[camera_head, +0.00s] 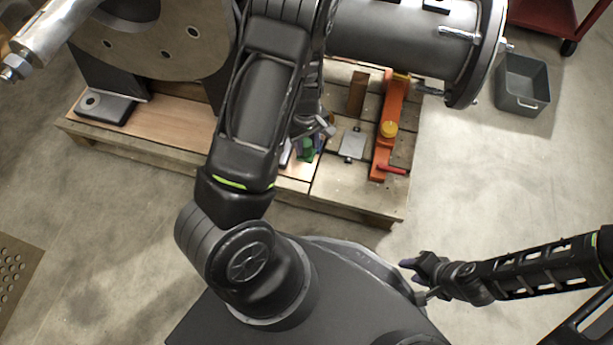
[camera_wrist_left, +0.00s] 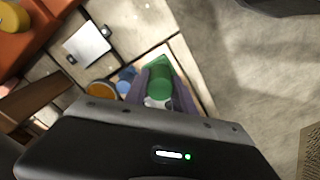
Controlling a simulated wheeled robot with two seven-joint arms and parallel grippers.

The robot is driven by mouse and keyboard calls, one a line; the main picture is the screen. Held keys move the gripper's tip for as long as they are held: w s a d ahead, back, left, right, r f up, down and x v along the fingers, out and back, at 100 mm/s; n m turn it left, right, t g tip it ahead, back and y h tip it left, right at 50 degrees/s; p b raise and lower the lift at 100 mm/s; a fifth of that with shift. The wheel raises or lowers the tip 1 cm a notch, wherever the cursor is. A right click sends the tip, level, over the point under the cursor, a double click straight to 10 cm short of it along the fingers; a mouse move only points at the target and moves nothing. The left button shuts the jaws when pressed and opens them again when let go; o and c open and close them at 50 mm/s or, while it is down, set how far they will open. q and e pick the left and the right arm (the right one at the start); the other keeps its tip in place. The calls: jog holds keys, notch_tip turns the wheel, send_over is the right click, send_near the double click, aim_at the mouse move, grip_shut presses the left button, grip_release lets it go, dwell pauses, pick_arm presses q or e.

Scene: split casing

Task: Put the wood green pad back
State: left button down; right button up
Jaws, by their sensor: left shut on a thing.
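The green pad (camera_wrist_left: 160,78) shows in the left wrist view between the two purple-grey fingers of my left gripper (camera_wrist_left: 160,95), which is shut on it. In the head view the green pad (camera_head: 307,149) shows low over the front of the wooden pallet (camera_head: 345,198), beside my left forearm. My left gripper (camera_head: 303,146) is partly hidden there by the arm. Whether the pad touches the boards is unclear. My right gripper (camera_head: 408,268) is off to the right, over the floor and away from the pallet; its finger gap is too small to tell.
Blue (camera_wrist_left: 127,75) and orange (camera_wrist_left: 101,89) round items sit beside the gripper. A large grey casing (camera_head: 400,40) overhangs behind.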

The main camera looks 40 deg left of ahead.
aim_at(306, 153)
pick_arm(q)
jog(key=shift+f+b, duration=1.2)
jog(key=shift+f, duration=1.2)
jog(key=shift+f+b, duration=1.25)
jog(key=shift+f, duration=1.25)
jog(key=shift+f, duration=0.25)
jog(key=c, duration=1)
grip_release()
jog(key=shift+r, duration=0.1)
jog(key=shift+c, duration=0.2)
